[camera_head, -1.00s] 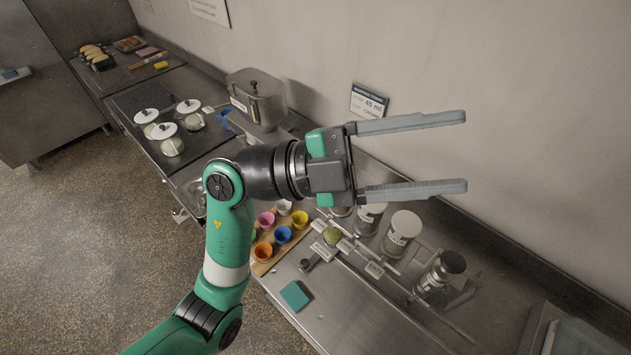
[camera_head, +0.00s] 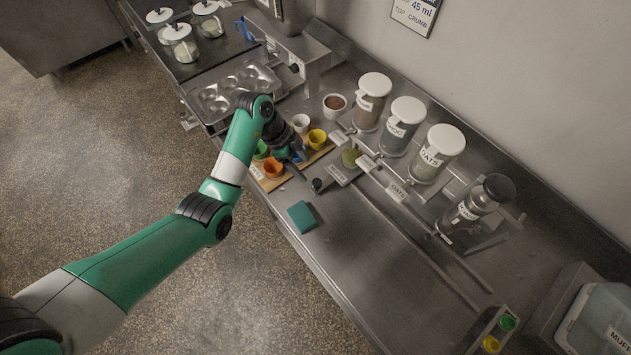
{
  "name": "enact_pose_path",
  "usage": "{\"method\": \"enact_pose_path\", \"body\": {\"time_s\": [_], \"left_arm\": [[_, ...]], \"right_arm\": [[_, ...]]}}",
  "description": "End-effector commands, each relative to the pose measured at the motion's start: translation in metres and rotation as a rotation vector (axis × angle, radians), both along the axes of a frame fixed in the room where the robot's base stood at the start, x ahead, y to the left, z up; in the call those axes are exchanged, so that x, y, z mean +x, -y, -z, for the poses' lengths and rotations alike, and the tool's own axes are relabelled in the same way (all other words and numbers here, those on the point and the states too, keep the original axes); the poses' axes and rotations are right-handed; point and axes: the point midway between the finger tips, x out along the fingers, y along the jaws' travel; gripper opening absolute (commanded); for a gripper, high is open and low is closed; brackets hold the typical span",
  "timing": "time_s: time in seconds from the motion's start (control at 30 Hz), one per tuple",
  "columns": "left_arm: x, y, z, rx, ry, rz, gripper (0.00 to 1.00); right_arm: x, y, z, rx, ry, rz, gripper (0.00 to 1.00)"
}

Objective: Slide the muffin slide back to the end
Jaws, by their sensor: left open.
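A small metal carriage (camera_head: 338,174) with a black knob (camera_head: 317,184) sits at the upper left end of two long rails (camera_head: 428,240) on the steel counter. A green-topped muffin (camera_head: 350,157) appears to sit on it. My left gripper (camera_head: 294,165) points down over the coloured cups, just left of the carriage and knob. It is open; its fingers are small and dark against the cups, and I cannot tell whether they touch anything. The knob looks apart from the fingers. My right gripper is out of view.
A wooden board (camera_head: 272,185) holds several coloured cups. A teal sponge (camera_head: 302,217) lies near the front edge. Lidded jars, one an oats jar (camera_head: 437,155), line the back. A muffin tin (camera_head: 233,90) is upper left. Buttons (camera_head: 507,322) sit lower right.

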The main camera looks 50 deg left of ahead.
Motion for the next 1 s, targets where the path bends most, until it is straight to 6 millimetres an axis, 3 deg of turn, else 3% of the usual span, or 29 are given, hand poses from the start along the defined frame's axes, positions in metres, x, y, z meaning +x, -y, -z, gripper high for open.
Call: {"method": "enact_pose_path", "body": {"time_s": [0.1, 0.33, 0.5, 0.77, 1.0], "left_arm": [[0.006, 0.009, 0.03, -0.001, -0.005, 0.003, 0.69], [0.018, 0.022, 0.073, 0.0, -0.001, 0.003, 0.69], [0.022, 0.027, 0.085, 0.0, 0.0, 0.003, 0.69], [0.023, 0.027, 0.085, 0.001, 0.002, 0.002, 0.69], [0.023, 0.027, 0.085, 0.0, 0.001, 0.002, 0.25]], "right_arm": [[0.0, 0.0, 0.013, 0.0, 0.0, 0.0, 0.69], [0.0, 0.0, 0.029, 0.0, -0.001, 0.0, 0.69], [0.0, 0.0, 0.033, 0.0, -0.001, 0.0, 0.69], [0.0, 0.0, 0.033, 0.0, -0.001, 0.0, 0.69], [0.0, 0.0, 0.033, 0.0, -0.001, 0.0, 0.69]]}}
